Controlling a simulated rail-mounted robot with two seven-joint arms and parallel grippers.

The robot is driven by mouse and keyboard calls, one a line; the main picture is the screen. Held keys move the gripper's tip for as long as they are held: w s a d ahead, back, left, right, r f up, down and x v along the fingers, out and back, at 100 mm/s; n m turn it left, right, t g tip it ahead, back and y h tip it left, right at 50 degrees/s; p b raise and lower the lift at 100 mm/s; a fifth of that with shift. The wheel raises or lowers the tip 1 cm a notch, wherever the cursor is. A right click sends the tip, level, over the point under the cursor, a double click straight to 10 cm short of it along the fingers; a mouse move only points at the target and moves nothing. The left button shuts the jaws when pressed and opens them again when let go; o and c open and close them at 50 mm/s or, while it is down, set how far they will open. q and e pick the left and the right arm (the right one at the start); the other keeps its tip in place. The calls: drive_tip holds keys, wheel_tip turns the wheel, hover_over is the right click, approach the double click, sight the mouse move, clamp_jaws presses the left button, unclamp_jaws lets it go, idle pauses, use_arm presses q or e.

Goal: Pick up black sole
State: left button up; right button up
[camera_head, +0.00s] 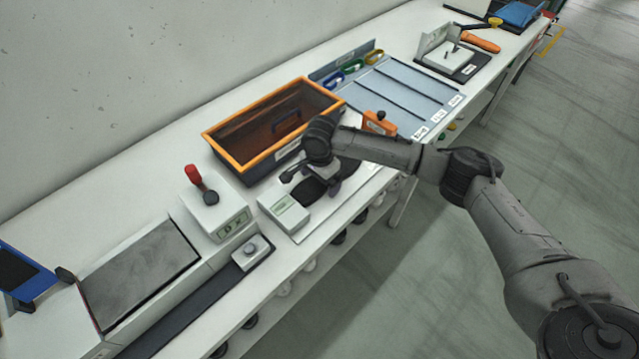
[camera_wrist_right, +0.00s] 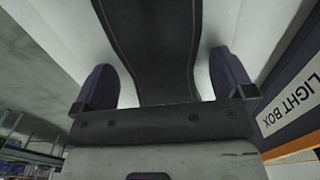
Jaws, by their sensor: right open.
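The black sole (camera_head: 309,192) lies on a pale surface of the bench, under my right gripper (camera_head: 316,182), which partly covers it in the head view. In the right wrist view the black sole (camera_wrist_right: 153,40) runs lengthwise between the two dark purple fingers of my right gripper (camera_wrist_right: 163,82). The fingers are apart, one on each side of the sole, with pale gaps between them and its edges. My left gripper does not show.
An orange-rimmed bin (camera_head: 225,155) stands just behind the gripper; its side reads LIGHT BOX (camera_wrist_right: 290,105). A small white box (camera_head: 285,213) stands close in front-left. An orange block (camera_head: 380,122) and blue-grey tray (camera_head: 410,90) lie to the right, a red-knobbed device (camera_head: 225,222) left.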

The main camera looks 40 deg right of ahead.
drive_tip(key=shift+f, duration=0.1)
drive_tip(key=c, duration=1)
drive_tip(key=shift+c, duration=1)
